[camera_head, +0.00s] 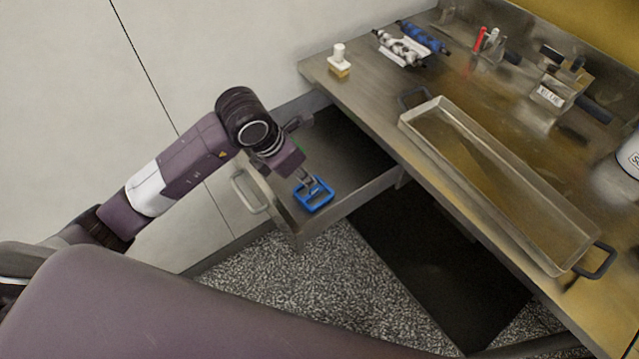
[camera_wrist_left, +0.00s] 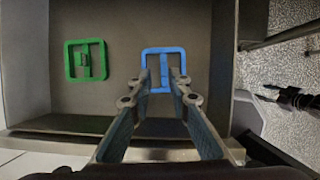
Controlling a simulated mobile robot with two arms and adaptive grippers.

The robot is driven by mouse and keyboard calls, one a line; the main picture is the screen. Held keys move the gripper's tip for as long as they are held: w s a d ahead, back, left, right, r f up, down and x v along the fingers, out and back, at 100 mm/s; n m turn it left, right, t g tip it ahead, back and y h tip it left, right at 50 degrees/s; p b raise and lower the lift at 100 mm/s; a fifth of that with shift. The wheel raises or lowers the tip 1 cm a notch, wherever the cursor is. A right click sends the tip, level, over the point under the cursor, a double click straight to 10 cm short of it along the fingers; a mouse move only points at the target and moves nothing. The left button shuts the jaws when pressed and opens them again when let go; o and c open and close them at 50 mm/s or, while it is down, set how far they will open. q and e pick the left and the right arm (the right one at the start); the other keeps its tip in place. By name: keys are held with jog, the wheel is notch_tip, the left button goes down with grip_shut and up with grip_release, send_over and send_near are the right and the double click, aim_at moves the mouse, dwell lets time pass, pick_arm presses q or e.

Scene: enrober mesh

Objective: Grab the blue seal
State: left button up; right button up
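The blue seal (camera_head: 319,204) is a rectangular frame with a middle bar, lying in the open drawer (camera_head: 350,160). It also shows in the left wrist view (camera_wrist_left: 163,51). My left gripper (camera_head: 311,187) points down at it. In the left wrist view its fingertips (camera_wrist_left: 164,76) are apart, one on each side of the middle bar, over the frame's opening. I cannot tell whether they touch the bar. A similar green seal (camera_wrist_left: 86,60) lies to the left in the same drawer; in the head view it is mostly hidden by my arm. My right gripper is not in view.
The drawer's handle (camera_head: 250,191) is on its front. A metal counter (camera_head: 385,85) stands beside it with a long tray (camera_head: 500,185), a white-handled brush (camera_head: 340,62), rollers (camera_head: 402,47) and other tools. Below is a dark mat (camera_head: 435,265) on speckled floor.

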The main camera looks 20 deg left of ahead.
aim_at(313, 188)
pick_arm(q)
jog(key=shift+s+f, duration=0.2)
jog(key=shift+d+f+p, duration=0.25)
jog(key=shift+f, duration=0.3)
jog(key=shift+d+f+p, duration=0.2)
jog(key=shift+f+p, duration=0.05)
jog(key=shift+f, duration=0.3)
jog(key=x, duration=0.3)
jog(key=shift+w+r+p, duration=0.15)
jog(key=shift+w+p, duration=0.1)
jog(key=shift+p, duration=0.05)
jog(key=shift+w+d+f, duration=0.1)
jog(key=shift+w+f, duration=0.1)
jog(key=shift+f, duration=0.5)
grip_shut()
jog(key=shift+r, duration=0.1)
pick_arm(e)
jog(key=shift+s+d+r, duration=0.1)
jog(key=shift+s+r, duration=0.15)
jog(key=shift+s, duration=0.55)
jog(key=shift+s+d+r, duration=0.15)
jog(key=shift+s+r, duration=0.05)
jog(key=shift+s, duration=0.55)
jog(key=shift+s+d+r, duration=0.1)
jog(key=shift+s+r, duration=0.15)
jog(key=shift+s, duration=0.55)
